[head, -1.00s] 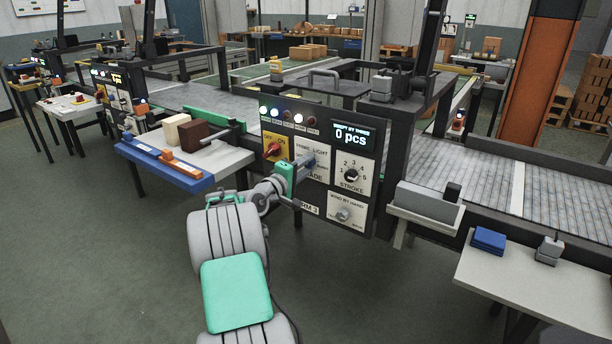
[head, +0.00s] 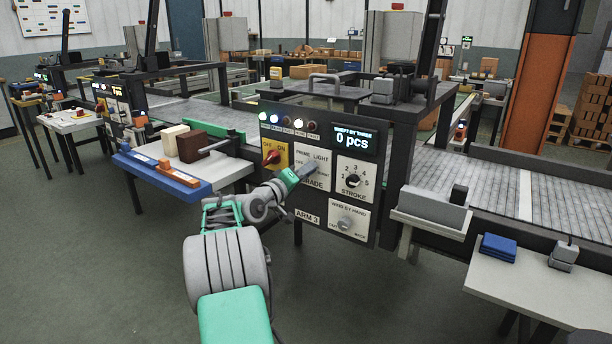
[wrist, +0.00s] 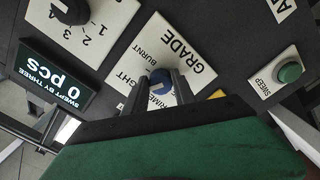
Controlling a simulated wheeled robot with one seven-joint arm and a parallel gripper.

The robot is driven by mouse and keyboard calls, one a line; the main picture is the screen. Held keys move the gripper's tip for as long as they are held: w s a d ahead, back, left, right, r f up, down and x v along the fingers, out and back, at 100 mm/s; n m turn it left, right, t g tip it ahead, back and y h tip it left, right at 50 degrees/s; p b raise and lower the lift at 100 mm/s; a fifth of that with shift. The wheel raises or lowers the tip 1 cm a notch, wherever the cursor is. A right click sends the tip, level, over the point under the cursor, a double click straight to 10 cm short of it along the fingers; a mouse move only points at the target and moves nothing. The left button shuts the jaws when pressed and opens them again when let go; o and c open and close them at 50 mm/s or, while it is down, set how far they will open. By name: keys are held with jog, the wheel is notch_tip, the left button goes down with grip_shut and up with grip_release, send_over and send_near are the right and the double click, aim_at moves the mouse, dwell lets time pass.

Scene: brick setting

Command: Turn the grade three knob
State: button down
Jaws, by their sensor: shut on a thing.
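The grade knob is a small blue knob (wrist: 160,79) on a white plate (wrist: 170,48) lettered GRADE, with PRIME, LIGHT and BURNT around it. The plate is on the dark control panel (head: 385,213) marked ARM 3. My gripper (wrist: 163,88) is shut on the knob, one dark finger on each side. In the head view my gripper (head: 309,171) reaches the panel from the left and covers the knob. I cannot tell which word the knob points to.
On the same panel are the red OFF/ON switch (head: 271,157), the STROKE dial (head: 354,180), the WIND BY HAND knob (head: 346,224) and a display (head: 356,138) reading 0 pcs. The wrist view also shows a green SWEEP button (wrist: 289,72). A side table (head: 230,165) stands left of the panel.

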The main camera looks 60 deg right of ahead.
jog(key=shift+f, duration=0.1)
jog(key=c, duration=1)
grip_release()
jog(key=shift+c, duration=0.2)
jog(key=w+a, duration=0.1)
jog(key=a, duration=0.6)
jog(key=shift+a, duration=0.35)
jog(key=shift+w+p, duration=0.1)
jog(key=shift+p, duration=0.2)
